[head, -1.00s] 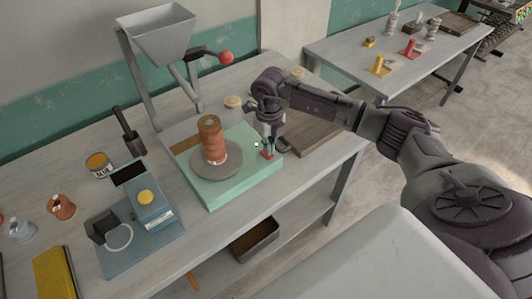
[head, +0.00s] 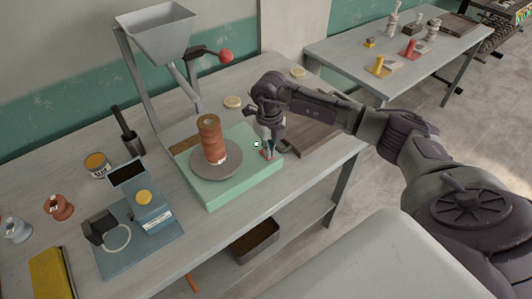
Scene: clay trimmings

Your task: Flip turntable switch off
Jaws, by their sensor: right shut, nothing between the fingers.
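The turntable is a pale green base (head: 222,195) with a grey round plate (head: 232,166) on it. A brown clay cylinder (head: 211,138) stands upright on the plate. A small red switch (head: 267,155) sits at the base's right corner. My right gripper (head: 267,148) points down right at the switch, shut with nothing held. It partly hides the switch, so I cannot tell the switch's position or whether the fingers touch it. My left gripper is not in view.
A grey hopper (head: 157,32) on a stand with a red-knobbed lever (head: 225,55) rises behind the turntable. A blue device (head: 150,207) stands at left. A brown board (head: 308,135) lies right of the gripper. A second table (head: 345,50) is behind.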

